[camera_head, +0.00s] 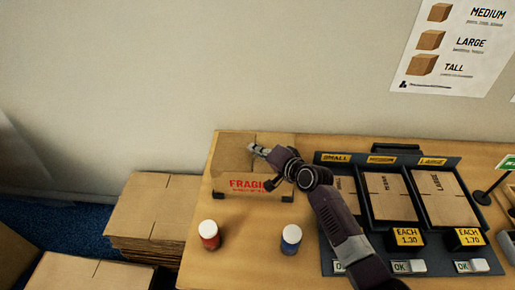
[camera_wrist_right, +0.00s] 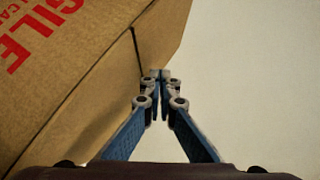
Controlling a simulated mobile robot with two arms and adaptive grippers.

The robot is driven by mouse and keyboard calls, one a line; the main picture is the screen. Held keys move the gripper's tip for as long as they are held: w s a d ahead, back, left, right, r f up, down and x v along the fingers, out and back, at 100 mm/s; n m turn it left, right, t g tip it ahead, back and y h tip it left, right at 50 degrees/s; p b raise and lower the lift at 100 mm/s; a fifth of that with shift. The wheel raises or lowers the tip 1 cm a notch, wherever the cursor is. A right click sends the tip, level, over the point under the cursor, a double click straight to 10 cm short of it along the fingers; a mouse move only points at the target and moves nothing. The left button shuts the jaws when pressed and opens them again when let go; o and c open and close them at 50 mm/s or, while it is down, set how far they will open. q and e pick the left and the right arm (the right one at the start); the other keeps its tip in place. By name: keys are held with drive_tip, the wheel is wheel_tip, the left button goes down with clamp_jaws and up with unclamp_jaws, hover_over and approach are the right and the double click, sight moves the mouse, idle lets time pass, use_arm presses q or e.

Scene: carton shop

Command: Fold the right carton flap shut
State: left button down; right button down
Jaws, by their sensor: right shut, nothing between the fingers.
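The brown carton (camera_head: 225,160) stands on the wooden table, with red FRAGILE print on its front. My right arm reaches over its right side, and the right gripper (camera_head: 257,150) is at the carton's top. My arm hides part of that right side, and I cannot tell how far the right flap stands open. In the right wrist view, the carton (camera_wrist_right: 75,75) fills the left, with a dark slit between two panels. The right gripper (camera_wrist_right: 160,76) is shut and empty, its tips close to the panel edge; touching cannot be told. My left gripper is not in view.
A red jar (camera_head: 209,235) and a blue jar (camera_head: 290,240) with white lids stand in front of the carton. A dark rack (camera_head: 325,200) of flat cartons is to the right. Stacked cardboard (camera_head: 150,210) lies left of the table (camera_head: 245,265). The wall is behind.

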drive_tip(key=shift+f, duration=0.3)
idle(0.5)
drive_tip(key=shift+d+f+b, duration=0.3)
drive_tip(key=shift+d+b, duration=0.1)
drive_tip(key=shift+d, duration=0.3)
drive_tip(key=shift+r+p, duration=0.45)
drive_tip(key=shift+r, duration=0.1)
wheel_tip(320, 180, up, 4)
drive_tip(key=p, duration=0.3)
drive_tip(key=shift+w+a+f, duration=0.1)
drive_tip(key=shift+a+f, duration=0.05)
drive_tip(key=s+r, duration=0.6)
drive_tip(key=s, duration=0.1)
drive_tip(key=shift+s+r, duration=0.15)
drive_tip(key=shift+r, duration=0.1)
drive_tip(key=shift+f, duration=0.1)
